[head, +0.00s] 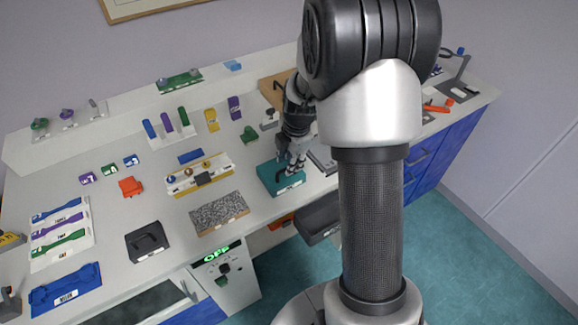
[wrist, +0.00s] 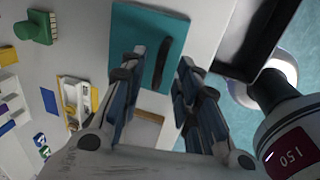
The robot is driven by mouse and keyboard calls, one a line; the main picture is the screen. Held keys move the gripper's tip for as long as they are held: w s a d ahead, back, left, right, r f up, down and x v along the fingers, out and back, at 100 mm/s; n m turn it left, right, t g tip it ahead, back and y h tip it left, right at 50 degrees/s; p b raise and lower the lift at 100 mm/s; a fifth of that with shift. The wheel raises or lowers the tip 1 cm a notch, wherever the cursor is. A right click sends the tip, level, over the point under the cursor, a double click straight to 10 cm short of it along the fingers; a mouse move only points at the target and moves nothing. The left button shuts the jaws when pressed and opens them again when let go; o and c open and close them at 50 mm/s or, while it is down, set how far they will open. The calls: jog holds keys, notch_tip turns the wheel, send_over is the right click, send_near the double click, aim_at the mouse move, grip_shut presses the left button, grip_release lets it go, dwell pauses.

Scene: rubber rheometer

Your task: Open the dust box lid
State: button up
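A teal box (head: 268,182) with a flat lid stands near the front edge of the bench and appears to be the dust box; its label is too small to read. In the wrist view the teal lid (wrist: 180,28) carries a curved black handle (wrist: 162,62). My gripper (head: 293,170) points down at the lid. In the wrist view my gripper (wrist: 160,72) is open, with one finger on each side of the handle. Whether the fingers touch the handle or lid I cannot tell. The lid looks closed.
A dark open bin (head: 318,222) hangs at the bench front beside the teal box. A speckled grey slab (head: 219,213) and a white holder (head: 184,185) lie to its left. A dark grey handled block (head: 146,241) sits further left. A wooden board (head: 272,84) is behind.

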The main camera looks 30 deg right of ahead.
jog(key=shift+w+f, duration=0.15)
jog(key=shift+f, duration=0.7)
jog(key=shift+c, duration=0.2)
grip_shut()
